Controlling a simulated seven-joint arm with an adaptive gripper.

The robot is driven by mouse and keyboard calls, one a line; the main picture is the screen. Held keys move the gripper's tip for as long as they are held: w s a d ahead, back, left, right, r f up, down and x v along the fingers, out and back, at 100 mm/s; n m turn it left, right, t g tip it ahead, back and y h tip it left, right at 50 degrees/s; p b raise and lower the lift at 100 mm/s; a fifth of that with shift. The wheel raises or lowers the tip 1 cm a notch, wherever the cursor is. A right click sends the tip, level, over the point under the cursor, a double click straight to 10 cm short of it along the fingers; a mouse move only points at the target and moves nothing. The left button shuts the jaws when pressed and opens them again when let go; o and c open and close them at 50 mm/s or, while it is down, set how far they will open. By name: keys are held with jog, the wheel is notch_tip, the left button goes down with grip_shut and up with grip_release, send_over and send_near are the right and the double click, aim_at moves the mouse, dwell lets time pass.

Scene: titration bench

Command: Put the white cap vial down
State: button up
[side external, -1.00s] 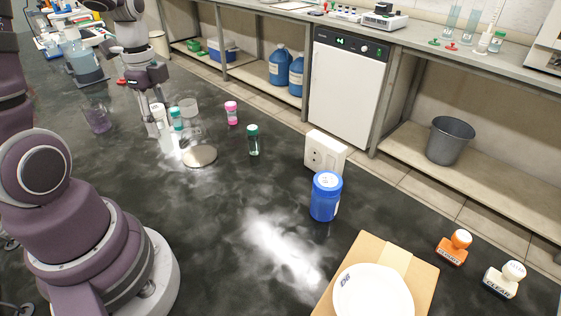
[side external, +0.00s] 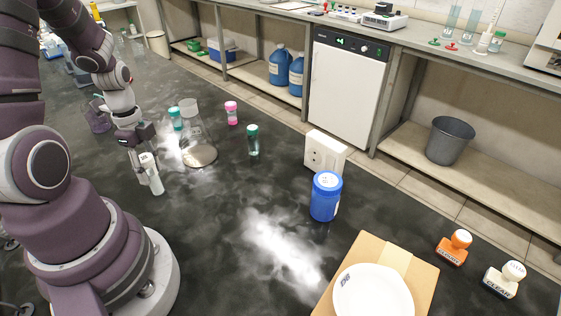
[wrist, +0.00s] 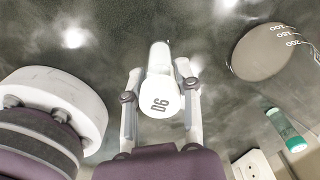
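The white cap vial (side external: 155,180) is held in my gripper (side external: 146,166), on the near left of the dark bench. In the wrist view, its white cap (wrist: 160,97) with dark printed characters sits between the two fingers of my gripper (wrist: 161,100), which are shut on it. The vial is roughly upright. Its base is at or close above the bench top; I cannot tell whether it touches. The fingers hide part of its sides.
A blue jar (side external: 326,197) stands farther right. Bench in front of the vial is clear.

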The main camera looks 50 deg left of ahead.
jog(key=o, duration=0.4)
notch_tip(320, 180, up, 12)
jog(key=shift+f, duration=0.1)
jog(key=shift+w+d+r, duration=0.15)
jog(key=shift+r, duration=0.15)
jog(key=w+d+r+n+t, duration=0.1)
jog(key=d+n+t, duration=0.1)
jog(key=d, duration=0.3)
jog(key=w+d+r+n+t, duration=0.1)
jog(key=d+r+n, duration=0.1)
jog(key=d+n, duration=0.3)
jog(key=w+d+r+n+t, duration=0.1)
jog(key=d+n+t, duration=0.1)
jog(key=d+n, duration=0.2)
jog(key=shift+w+d+r+t, duration=0.2)
jog(key=shift+d+t, duration=0.1)
jog(key=shift+d, duration=0.1)
